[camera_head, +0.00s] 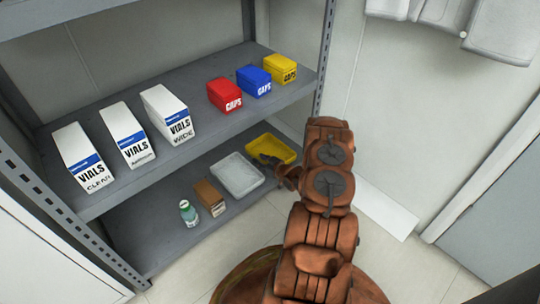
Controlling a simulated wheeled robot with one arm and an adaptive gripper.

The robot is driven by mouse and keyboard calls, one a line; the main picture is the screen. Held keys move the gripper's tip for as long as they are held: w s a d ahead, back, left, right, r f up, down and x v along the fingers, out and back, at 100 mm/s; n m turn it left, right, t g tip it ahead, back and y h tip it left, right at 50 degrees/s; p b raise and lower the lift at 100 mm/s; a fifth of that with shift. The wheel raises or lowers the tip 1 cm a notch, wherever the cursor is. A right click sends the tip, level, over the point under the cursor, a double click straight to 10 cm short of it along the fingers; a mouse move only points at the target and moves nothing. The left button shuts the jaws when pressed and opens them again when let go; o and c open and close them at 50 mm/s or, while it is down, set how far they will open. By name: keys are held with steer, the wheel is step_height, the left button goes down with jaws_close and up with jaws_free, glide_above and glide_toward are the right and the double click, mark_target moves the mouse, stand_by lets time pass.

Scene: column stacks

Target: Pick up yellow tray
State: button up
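The yellow tray (277,147) lies on the lower shelf at its right end, beside a white tray (238,174). My gripper (264,158) reaches in from the right. Its dark fingers overlap the near left part of the yellow tray in the picture. I cannot tell whether they touch the tray or are closed on it. My wrist and fingers hide the tray's near edge. The tray looks flat and at shelf level.
A brown box (210,197) and a small bottle (188,212) stand left of the white tray. The upper shelf (200,82) above holds vial boxes and red, blue and yellow caps boxes. A shelf post (325,60) stands at the right. Open floor lies in front.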

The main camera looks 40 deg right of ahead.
jaws_close()
stand_by(0.4)
